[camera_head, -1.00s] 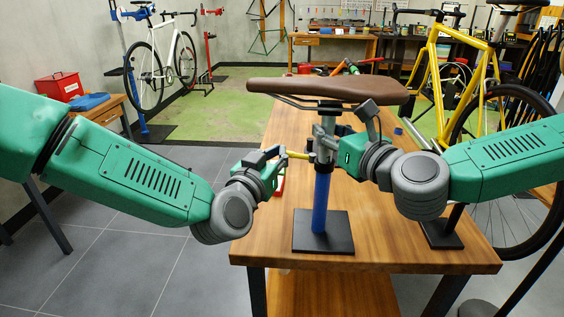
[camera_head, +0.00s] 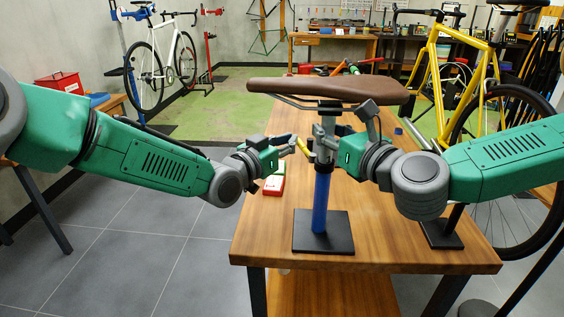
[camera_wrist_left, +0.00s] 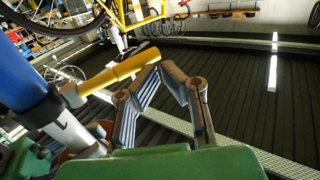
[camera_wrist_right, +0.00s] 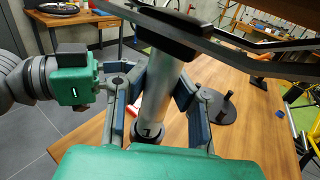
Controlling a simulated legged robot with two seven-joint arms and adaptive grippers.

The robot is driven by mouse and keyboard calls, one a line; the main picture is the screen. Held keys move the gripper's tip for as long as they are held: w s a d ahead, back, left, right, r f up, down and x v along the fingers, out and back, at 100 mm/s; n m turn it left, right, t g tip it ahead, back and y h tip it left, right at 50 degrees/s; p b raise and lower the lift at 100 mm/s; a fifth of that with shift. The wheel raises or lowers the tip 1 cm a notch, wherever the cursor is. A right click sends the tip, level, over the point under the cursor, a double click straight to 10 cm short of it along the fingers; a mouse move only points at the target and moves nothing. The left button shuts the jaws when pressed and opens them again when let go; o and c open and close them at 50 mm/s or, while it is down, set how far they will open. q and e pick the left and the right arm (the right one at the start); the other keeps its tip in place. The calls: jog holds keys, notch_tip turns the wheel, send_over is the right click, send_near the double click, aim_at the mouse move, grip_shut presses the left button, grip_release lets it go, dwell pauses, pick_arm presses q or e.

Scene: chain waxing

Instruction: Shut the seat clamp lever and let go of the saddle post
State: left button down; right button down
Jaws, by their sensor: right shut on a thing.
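The brown saddle (camera_head: 330,90) sits on a silver post (camera_head: 327,124) that goes into a blue tube (camera_head: 321,200) on a black base plate (camera_head: 308,238). The yellow clamp lever (camera_head: 303,146) slants up and left from the collar at the tube's top. In the left wrist view the lever (camera_wrist_left: 115,75) reaches out from beside the blue tube (camera_wrist_left: 20,75). My right gripper (camera_wrist_right: 155,95) is shut around the silver post under the saddle.
The stand is on a wooden bench (camera_head: 400,240). A red and white box (camera_head: 274,186) lies at the bench's left edge, below my left gripper. A second black stand base (camera_head: 440,232) and a yellow bicycle (camera_head: 440,80) are to the right.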

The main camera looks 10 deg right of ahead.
pick_arm(q)
jog(key=shift+w+d+f, duration=0.25)
jog(key=shift+d+f, duration=0.05)
jog(key=shift+d, duration=0.1)
jog(key=shift+d+r, duration=0.15)
dwell(0.4)
jog(key=shift+w+r, duration=0.1)
jog(key=w+a+r, duration=0.1)
jog(key=a+r, duration=0.1)
jog(key=a, duration=1.1)
